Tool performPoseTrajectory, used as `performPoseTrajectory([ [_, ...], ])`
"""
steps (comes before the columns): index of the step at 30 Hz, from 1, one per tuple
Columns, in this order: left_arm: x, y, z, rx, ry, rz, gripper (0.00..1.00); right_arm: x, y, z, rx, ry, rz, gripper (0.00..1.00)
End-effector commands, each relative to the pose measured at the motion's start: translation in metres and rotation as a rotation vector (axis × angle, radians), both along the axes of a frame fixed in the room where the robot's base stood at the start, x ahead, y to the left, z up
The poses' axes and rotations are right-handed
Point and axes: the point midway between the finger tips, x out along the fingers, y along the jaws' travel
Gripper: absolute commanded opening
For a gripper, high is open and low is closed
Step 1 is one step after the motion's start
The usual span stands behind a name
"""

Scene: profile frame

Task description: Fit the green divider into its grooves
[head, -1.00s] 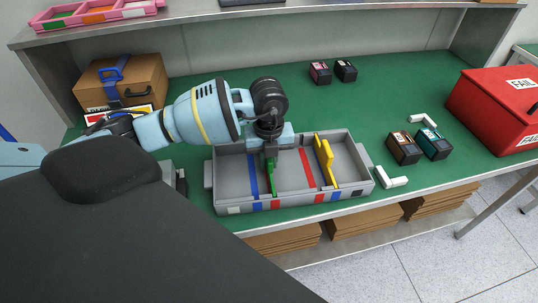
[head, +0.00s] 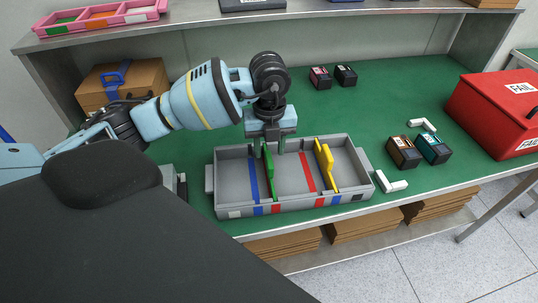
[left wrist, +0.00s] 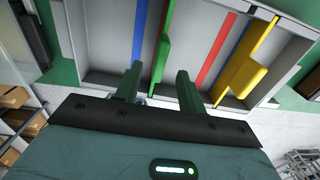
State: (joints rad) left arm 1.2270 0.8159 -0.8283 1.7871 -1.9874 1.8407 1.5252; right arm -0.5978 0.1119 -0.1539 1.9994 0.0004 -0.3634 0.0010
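The grey tray (head: 225,165) lies near the bench's front edge, with blue and red stripes on its floor. The green divider (head: 268,172) stands roughly upright across it, between the blue stripe (head: 254,180) and the red stripe (head: 308,172). Whether its ends are fully seated in grooves I cannot tell. My left gripper (head: 269,146) is above the divider, fingers apart. In the left wrist view my left gripper (left wrist: 158,88) is open, and the green divider (left wrist: 160,58) shows beyond and between its fingers. A yellow divider (head: 326,160) stands farther right. My right gripper is not in view.
White corner pieces (head: 391,182) lie right of the tray. Several small dark boxes (head: 404,151) stand on the green bench top, and a red bin (head: 495,108) is at the right. A brown case (head: 105,88) stands at the back left. The bench behind the tray is mostly clear.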

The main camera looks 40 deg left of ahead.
Motion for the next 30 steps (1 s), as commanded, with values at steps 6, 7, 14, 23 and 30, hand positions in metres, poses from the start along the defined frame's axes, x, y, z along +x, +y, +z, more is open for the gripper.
performPoseTrajectory([
  [6,0.000,0.000,0.013,0.001,-0.001,0.000,0.40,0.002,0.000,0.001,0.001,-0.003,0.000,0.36],
  [7,0.000,0.000,0.014,0.000,0.000,0.000,0.40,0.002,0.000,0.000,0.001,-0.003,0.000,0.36],
  [14,0.000,0.000,0.013,0.000,0.000,0.000,0.40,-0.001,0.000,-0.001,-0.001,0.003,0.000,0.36],
  [23,0.000,0.000,0.013,0.000,0.000,0.000,0.40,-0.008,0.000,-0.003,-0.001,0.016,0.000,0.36],
  [30,0.000,0.000,0.013,0.000,0.000,0.000,0.40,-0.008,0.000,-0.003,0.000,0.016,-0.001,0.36],
])
